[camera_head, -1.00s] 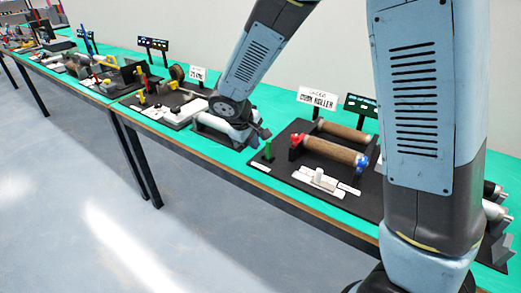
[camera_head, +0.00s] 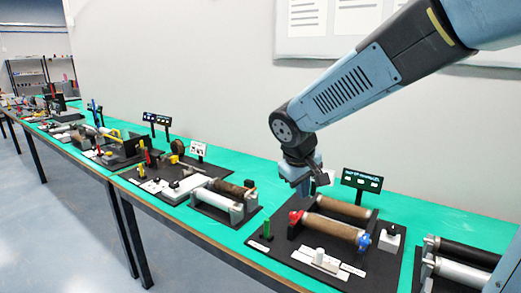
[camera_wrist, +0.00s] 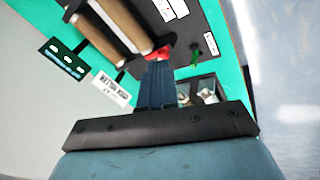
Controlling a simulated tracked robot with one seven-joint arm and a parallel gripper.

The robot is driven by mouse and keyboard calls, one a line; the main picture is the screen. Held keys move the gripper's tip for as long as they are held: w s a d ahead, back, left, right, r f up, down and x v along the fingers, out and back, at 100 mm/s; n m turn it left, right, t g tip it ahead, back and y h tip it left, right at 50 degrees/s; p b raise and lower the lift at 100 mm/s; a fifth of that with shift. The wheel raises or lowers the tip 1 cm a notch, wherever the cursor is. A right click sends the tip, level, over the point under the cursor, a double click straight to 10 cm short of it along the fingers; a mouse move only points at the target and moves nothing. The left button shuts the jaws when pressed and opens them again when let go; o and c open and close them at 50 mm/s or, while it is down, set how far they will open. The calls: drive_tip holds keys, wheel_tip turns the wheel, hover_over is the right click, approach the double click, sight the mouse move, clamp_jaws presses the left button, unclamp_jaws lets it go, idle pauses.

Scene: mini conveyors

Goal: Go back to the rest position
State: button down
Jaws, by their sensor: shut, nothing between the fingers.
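My gripper (camera_head: 302,186) hangs from my raised arm above the back left part of the roller station (camera_head: 375,270) in the head view. In the wrist view its fingers (camera_wrist: 157,85) are together with nothing between them. They appear close to the red end piece (camera_wrist: 158,53) of a brown roller (camera_wrist: 120,20). Whether they touch it I cannot tell. In the head view the front roller (camera_head: 331,226) has a red end and a blue knob (camera_head: 364,242).
A green peg (camera_head: 267,228) and a white knob (camera_head: 319,256) stand at the station's front. A dark display (camera_head: 361,182) stands behind. Another roller unit (camera_head: 222,200) is to the left, a dark and silver one (camera_head: 462,262) to the right. The wall is behind the table.

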drive_tip(key=s+d+r+m+t+y, duration=0.1)
drive_tip(key=s+d+r+m, duration=0.2)
drive_tip(key=s+d, duration=0.3)
drive_tip(key=s+d+r+m+y, duration=0.1)
drive_tip(key=s+d+r+m, duration=0.2)
drive_tip(key=s+d, duration=0.4)
drive_tip(key=shift+s+r+m+t, duration=0.3)
drive_tip(key=shift+s+r+t, duration=0.15)
drive_tip(key=shift+s, duration=1.15)
drive_tip(key=shift+d, duration=0.1)
